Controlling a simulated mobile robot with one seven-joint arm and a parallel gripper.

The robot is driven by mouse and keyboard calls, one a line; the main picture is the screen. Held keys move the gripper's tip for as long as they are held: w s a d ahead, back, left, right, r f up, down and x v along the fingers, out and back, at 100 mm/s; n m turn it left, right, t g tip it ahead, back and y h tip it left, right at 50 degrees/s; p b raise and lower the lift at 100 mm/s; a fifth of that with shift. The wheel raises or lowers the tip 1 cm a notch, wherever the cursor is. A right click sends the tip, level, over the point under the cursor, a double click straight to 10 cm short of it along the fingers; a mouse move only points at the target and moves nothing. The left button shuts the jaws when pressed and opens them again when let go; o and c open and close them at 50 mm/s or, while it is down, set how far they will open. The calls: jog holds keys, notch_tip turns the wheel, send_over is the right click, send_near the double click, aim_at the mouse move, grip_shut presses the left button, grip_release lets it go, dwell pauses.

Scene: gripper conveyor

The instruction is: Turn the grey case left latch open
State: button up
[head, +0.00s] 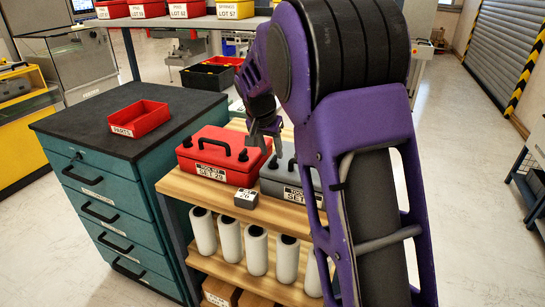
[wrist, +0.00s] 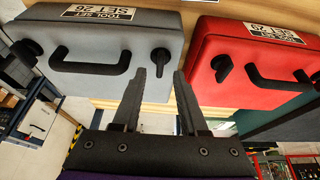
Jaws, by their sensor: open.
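The grey case (head: 272,188) stands on the wooden shelf top, partly hidden behind my arm in the head view. It fills the upper left of the wrist view (wrist: 120,60), with a black handle (wrist: 92,68) between two round black latches. The latch nearer the red case (wrist: 160,58) has its lever pointing down in the wrist picture. The other latch (wrist: 26,46) is at the picture's left, its lever slanting. My gripper (wrist: 167,75) is open and empty. Its fingertips lie close to the near latch in the wrist picture; contact cannot be told. In the head view my gripper (head: 264,134) is above the cases.
The red case (head: 215,152) stands just left of the grey one, with a narrow gap between. A small grey labelled block (head: 246,198) lies in front. White cylinders (head: 257,248) stand on the shelf below. A teal drawer cabinet (head: 110,200) holds a red parts tray (head: 138,118).

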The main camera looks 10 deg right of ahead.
aim_at(273, 161)
jog(key=shift+x, duration=1.35)
grip_shut()
